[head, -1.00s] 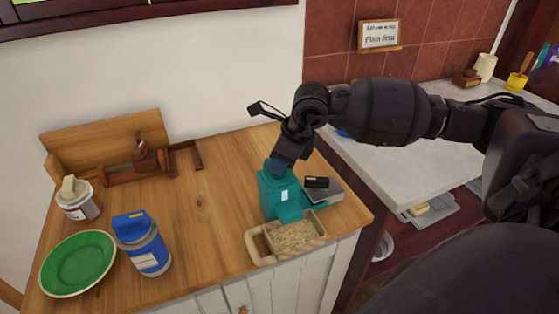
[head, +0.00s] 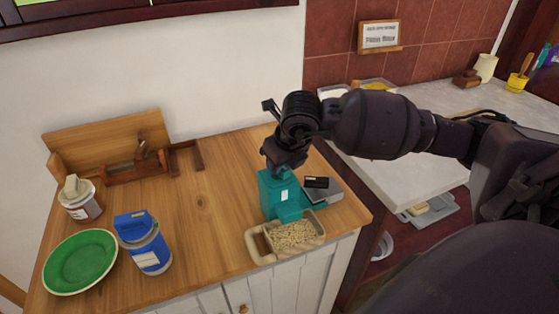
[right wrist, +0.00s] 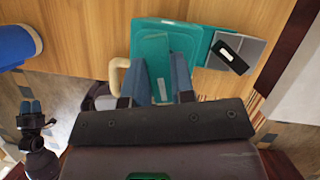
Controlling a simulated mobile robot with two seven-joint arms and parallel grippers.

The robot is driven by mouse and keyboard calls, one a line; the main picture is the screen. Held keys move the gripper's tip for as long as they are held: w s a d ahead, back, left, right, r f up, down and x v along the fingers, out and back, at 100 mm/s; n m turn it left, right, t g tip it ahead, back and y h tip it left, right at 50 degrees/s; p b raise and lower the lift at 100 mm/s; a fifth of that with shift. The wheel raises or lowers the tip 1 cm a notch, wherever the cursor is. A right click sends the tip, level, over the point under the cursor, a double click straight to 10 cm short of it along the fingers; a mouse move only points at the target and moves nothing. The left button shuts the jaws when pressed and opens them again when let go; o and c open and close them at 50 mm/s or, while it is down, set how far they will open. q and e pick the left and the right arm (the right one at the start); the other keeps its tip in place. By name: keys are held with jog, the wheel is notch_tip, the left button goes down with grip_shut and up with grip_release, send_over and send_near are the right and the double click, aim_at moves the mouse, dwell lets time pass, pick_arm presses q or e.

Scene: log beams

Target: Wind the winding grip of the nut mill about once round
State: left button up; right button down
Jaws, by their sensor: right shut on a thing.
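The teal nut mill (head: 279,196) stands upright near the right end of the wooden counter. Its teal top (right wrist: 151,45) shows in the right wrist view. My right gripper (head: 281,163) reaches down onto the mill's top from above. In the right wrist view its two blue-grey fingers (right wrist: 161,75) point at the mill, and it is shut on the winding grip, which the gripper mostly hides. My left gripper (right wrist: 31,107) shows small at the left edge of the right wrist view, away from the mill; its finger gap is too small to judge.
A wooden tray (head: 260,257) of pale bits sits in front of the mill. A grey box with a black piece (head: 317,183) stands close at its right. The counter's middle is clear.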

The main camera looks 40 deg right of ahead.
jog(key=shift+m+h, duration=0.4)
jog(key=shift+m, duration=0.8)
jog(key=c, duration=1)
grip_release()
jog(key=shift+o, duration=0.2)
jog(key=shift+r, duration=0.15)
jog(key=p+v, duration=0.1)
jog(key=v, duration=0.9)
jog(key=shift+a+r, duration=0.2)
jog(key=shift+r, duration=0.05)
jog(key=shift+s, duration=0.1)
